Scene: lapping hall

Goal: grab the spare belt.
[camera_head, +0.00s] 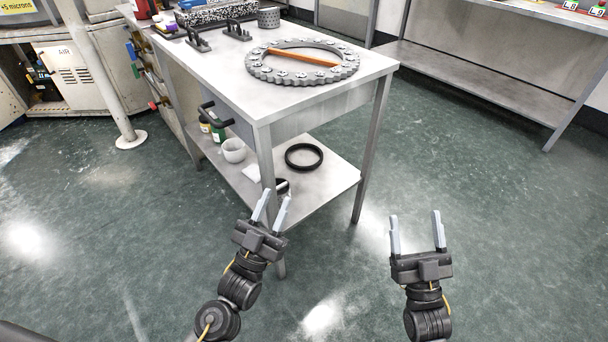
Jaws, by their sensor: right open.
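A black ring that looks like the spare belt (289,165) lies flat on the lower shelf (325,187) of the steel table. My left gripper (276,197) is in front of the table near its front leg, below the ring in the picture. Its fingers are apart, with nothing seen between them. My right gripper (415,216) is over the floor to the right of the table, with its fingers wide apart and empty. Neither gripper touches the ring.
The table top (290,105) holds a large toothed grey ring (255,72) with an orange bar across it. A white cup (233,151) and a dark roll-like object stand on the shelf. Table legs flank the shelf opening. The floor to the right is clear.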

